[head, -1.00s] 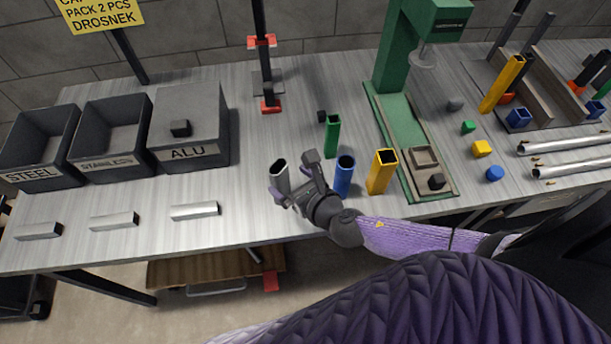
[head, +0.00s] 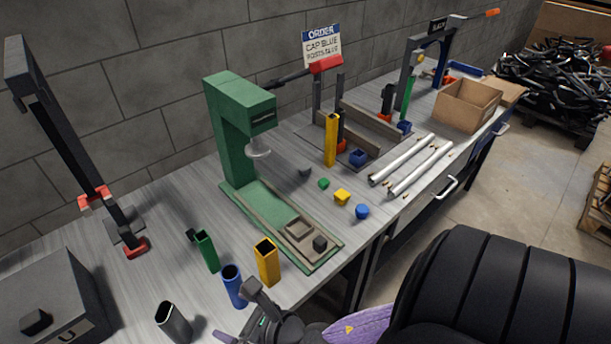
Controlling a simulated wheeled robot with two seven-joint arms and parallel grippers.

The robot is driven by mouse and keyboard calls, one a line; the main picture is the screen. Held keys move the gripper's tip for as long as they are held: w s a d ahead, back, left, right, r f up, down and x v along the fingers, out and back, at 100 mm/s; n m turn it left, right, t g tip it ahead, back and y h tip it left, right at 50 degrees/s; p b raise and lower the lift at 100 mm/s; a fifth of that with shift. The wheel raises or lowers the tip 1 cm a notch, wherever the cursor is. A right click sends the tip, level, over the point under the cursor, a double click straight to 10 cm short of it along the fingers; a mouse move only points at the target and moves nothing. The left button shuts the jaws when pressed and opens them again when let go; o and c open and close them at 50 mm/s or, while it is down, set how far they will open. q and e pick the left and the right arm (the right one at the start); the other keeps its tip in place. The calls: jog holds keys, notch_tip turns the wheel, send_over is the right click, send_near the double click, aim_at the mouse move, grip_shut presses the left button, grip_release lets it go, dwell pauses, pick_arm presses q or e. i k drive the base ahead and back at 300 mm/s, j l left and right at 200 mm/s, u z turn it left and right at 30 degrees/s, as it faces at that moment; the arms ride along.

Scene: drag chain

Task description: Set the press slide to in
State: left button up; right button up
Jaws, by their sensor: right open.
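The green press (head: 232,135) stands on the bench left of the middle, with a round grey ram (head: 258,148) above its long green base. The press slide (head: 299,229), a tan block with a square recess, sits at the front end of the base, out from under the ram. A dark knob (head: 320,243) is at its front end. My right gripper (head: 238,314) is at the bottom edge, partly cut off, open and apart from the slide. It is close to the blue tube (head: 232,284). My left gripper is not in view.
Green (head: 206,251), yellow (head: 267,263) and grey (head: 173,322) tubes stand left of the press base. Small coloured caps, such as a yellow one (head: 342,197), lie to its right. Silver rails (head: 403,160) and a cardboard box (head: 467,105) are farther right.

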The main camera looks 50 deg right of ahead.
aim_at(309, 242)
jog(key=z, duration=1.65)
jog(key=i+l+u, duration=0.2)
jog(key=i+u, duration=0.15)
jog(key=i+l+u, duration=0.35)
jog(key=k+j, duration=0.05)
jog(key=j, duration=0.05)
